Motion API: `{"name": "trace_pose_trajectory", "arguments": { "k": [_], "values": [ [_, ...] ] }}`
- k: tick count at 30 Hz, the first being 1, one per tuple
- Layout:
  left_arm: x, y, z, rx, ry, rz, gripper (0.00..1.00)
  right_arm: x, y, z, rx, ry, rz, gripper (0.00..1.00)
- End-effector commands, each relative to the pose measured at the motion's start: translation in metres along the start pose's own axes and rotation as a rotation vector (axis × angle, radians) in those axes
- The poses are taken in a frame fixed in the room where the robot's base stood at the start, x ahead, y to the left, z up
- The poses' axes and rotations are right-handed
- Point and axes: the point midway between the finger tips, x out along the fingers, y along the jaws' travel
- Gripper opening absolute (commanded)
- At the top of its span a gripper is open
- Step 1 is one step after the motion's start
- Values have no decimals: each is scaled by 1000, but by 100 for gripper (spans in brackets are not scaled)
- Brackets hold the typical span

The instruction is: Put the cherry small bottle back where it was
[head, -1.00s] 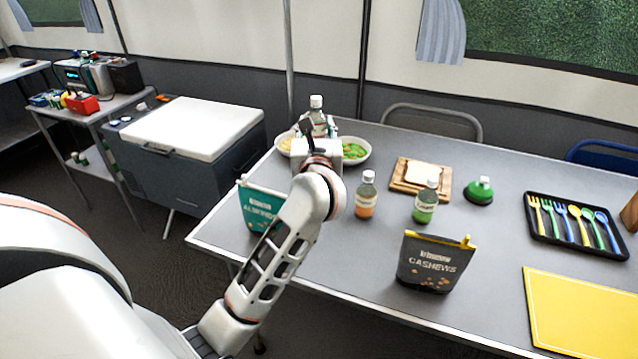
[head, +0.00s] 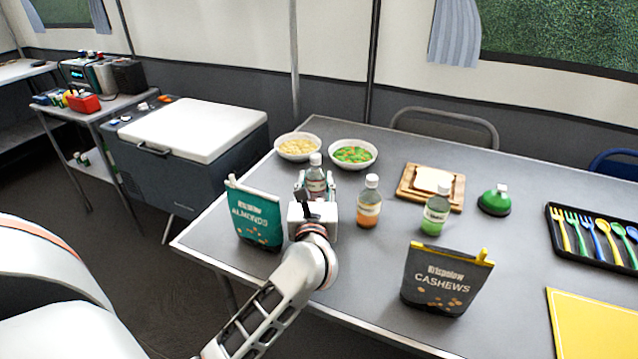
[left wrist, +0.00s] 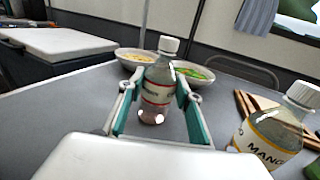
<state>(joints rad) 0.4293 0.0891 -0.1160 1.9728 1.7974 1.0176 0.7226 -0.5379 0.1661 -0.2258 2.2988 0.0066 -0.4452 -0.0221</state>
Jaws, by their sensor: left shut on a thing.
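The cherry small bottle (head: 315,178) is clear with a white cap and a reddish band. It is upright at the left part of the table, just left of the orange mango bottle (head: 369,203). My left gripper (head: 316,186) is shut on it; in the left wrist view the cherry bottle (left wrist: 158,88) stands between the two teal-padded fingers (left wrist: 157,105). The gripper partly hides its lower part in the head view, so I cannot tell whether its base touches the table. My right gripper is not in view.
Behind the cherry bottle stand two bowls, one yellowish (head: 298,147) and one green (head: 353,154). The almonds bag (head: 255,215) is close on the left. A green bottle (head: 435,215) and the cashews bag (head: 446,279) are to the right.

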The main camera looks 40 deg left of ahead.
Motion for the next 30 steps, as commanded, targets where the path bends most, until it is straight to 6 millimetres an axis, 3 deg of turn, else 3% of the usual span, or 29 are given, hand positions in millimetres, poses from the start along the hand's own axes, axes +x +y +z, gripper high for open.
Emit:
{"name": "trace_pose_trajectory", "arguments": {
  "k": [5,12,13,15,27,30],
  "values": [
    [0,0,4,-3,-5,0,14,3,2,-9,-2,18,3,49],
    [0,0,-3,-1,-3,0,14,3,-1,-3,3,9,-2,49],
    [0,0,-2,-2,-3,0,39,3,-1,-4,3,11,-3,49],
    [0,0,-1,-2,-3,0,51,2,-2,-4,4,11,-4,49],
    [0,0,6,-5,-6,0,51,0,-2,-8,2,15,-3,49],
    [-11,-1,3,-4,-2,-1,51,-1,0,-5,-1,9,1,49]
  ]
}}
